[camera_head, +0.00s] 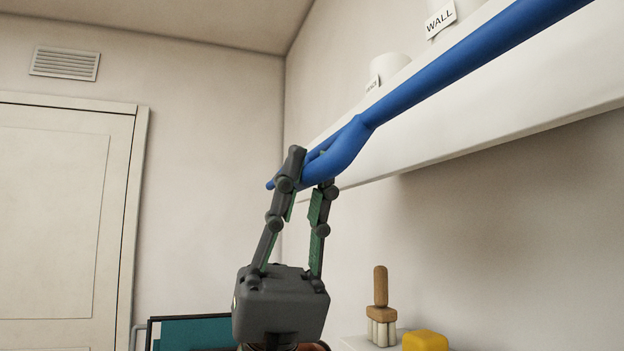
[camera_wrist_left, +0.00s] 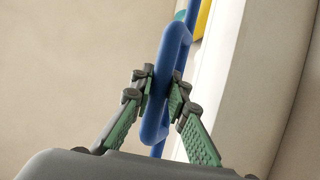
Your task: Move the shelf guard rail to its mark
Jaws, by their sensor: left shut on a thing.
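The shelf guard rail (camera_head: 440,78) is a long blue bar that runs along the front of the white shelf, from the upper right down to the middle of the head view. Its near end forms a loop or handle. My left gripper (camera_head: 308,170) comes up from below and is shut on this looped part. In the left wrist view the rail (camera_wrist_left: 177,45) passes between the two green-padded fingers of the left gripper (camera_wrist_left: 160,92). The mark cannot be made out in either view. My right gripper is not in view.
The white shelf (camera_head: 520,95) on the right wall holds white containers (camera_head: 388,66) with labels, one reading "WALL" (camera_head: 440,18). Below are a brush (camera_head: 381,310) and a yellow block (camera_head: 425,341) on a ledge. A door (camera_head: 60,210) stands at left. The space left of the gripper is clear.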

